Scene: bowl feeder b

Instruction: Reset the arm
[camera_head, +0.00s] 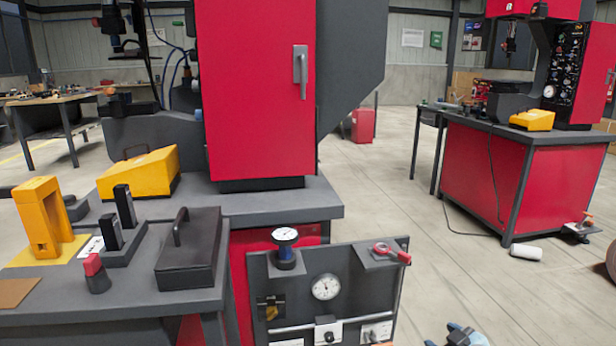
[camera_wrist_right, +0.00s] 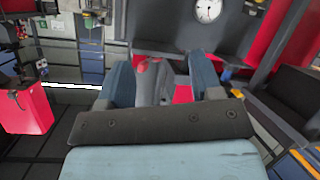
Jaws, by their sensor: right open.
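My right gripper (camera_wrist_right: 160,78) shows in the right wrist view with its two blue fingers apart. A grey part with a red top (camera_wrist_right: 153,72) appears between or beyond the fingers, and I cannot tell whether it touches them. In the head view, a blue and black piece at the bottom edge, which looks like my right gripper (camera_head: 460,336), is low over the floor, right of the grey panel (camera_head: 262,290). Most of the right arm is out of the picture. My left gripper is not in view.
A dark table with a black lidded box (camera_head: 190,255) and yellow blocks (camera_head: 45,217) is at left. Open floor (camera_head: 440,275) lies at right.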

